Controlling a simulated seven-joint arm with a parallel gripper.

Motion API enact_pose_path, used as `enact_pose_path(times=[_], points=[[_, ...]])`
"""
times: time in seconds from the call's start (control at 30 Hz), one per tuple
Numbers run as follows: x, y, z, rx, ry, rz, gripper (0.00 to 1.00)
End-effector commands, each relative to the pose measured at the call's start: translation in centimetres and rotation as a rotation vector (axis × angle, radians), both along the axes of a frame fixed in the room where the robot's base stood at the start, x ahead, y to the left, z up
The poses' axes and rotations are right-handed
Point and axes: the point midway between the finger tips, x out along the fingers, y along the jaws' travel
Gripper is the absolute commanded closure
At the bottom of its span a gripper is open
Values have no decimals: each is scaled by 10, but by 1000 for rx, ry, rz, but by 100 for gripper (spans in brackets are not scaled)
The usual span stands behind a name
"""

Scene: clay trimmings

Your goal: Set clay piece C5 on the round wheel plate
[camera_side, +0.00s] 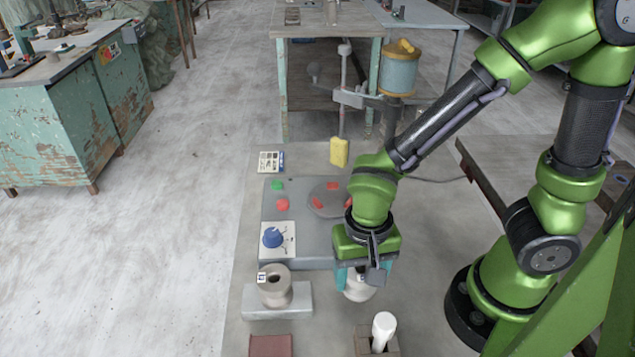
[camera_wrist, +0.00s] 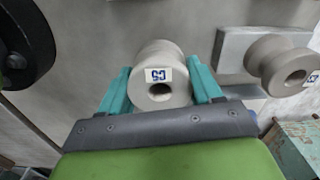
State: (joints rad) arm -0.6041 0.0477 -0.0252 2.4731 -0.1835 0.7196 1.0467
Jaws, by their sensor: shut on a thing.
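Clay piece C5 (camera_wrist: 158,60) is a grey spool-like piece with a hole and a white label reading C5. My gripper (camera_wrist: 162,82) is shut on it, one teal finger on each side. In the side view my gripper (camera_side: 364,275) points down at the front right of the grey slab, with the pale piece (camera_side: 357,292) partly hidden below it. I cannot tell whether the piece touches the table. The round wheel plate (camera_side: 322,207) is a grey disc on the slab, behind and left of my gripper. Several red bits lie on it, and my arm hides its right part.
A similar labelled clay piece (camera_side: 275,291) stands on a grey block (camera_side: 300,300) at left. A yellow block (camera_side: 339,152) is behind the plate. A white cylinder (camera_side: 383,327) stands in front.

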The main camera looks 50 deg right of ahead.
Motion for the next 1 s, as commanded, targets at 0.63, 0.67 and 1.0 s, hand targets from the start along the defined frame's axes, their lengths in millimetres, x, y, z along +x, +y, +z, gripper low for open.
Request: enact_pose_path(times=[0.63, 0.67, 1.0], points=[[26, -81, 64, 7, -24, -229, 76], [26, -90, 65, 6, -25, -233, 76], [13, -137, 67, -1, -3, -44, 76]])
